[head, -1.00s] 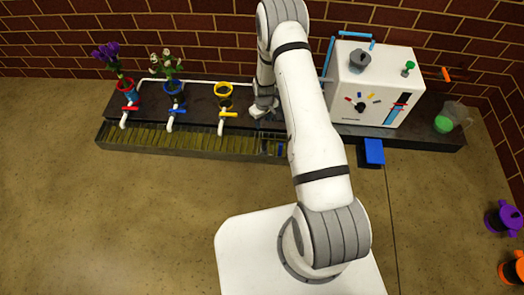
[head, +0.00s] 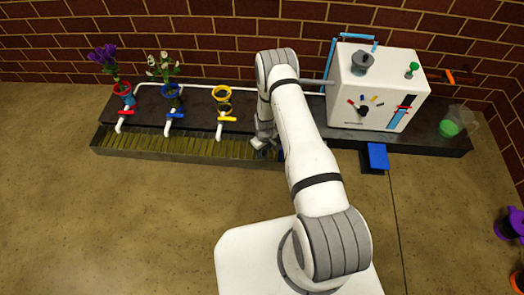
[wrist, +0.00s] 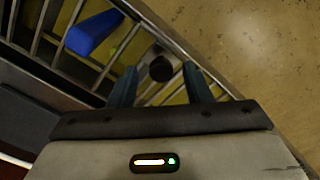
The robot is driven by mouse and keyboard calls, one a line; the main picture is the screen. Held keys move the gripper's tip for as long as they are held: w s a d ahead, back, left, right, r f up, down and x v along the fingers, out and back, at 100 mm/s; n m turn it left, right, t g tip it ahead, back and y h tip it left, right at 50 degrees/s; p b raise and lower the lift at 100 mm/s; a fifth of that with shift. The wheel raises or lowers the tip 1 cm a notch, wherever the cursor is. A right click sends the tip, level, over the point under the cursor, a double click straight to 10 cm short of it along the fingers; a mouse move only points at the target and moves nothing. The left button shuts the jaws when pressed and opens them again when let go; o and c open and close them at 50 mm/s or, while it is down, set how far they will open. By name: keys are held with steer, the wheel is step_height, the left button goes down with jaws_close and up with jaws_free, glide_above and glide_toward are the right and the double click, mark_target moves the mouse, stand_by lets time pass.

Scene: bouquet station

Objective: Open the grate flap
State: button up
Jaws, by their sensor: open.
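The grate (head: 180,146) is a long slatted strip along the front of the dark counter in the head view. In the wrist view, its metal bars (wrist: 100,50) run over a yellowish surface. A blue block-shaped piece (wrist: 93,33) lies at the grate on the upper left; whether it belongs to the flap I cannot tell. A dark round knob (wrist: 161,67) sits near the grate's edge, between and just beyond my fingertips. My gripper (wrist: 160,75) is open and empty above the grate; it also shows in the head view (head: 264,142). Contact with the knob is unclear, and no raised flap shows.
Red, blue and yellow rings (head: 221,94) with taps stand left of my arm, two holding flowers. A white machine (head: 376,87) stands on the right of the counter, near a blue pedal-like block (head: 377,156) and a jug (head: 457,122). Open floor lies in front.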

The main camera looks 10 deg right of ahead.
jaws_close()
stand_by(0.4)
steer(key=shift+a, duration=0.25)
steer(key=shift+d+r, duration=0.1)
steer(key=shift+r, duration=0.05)
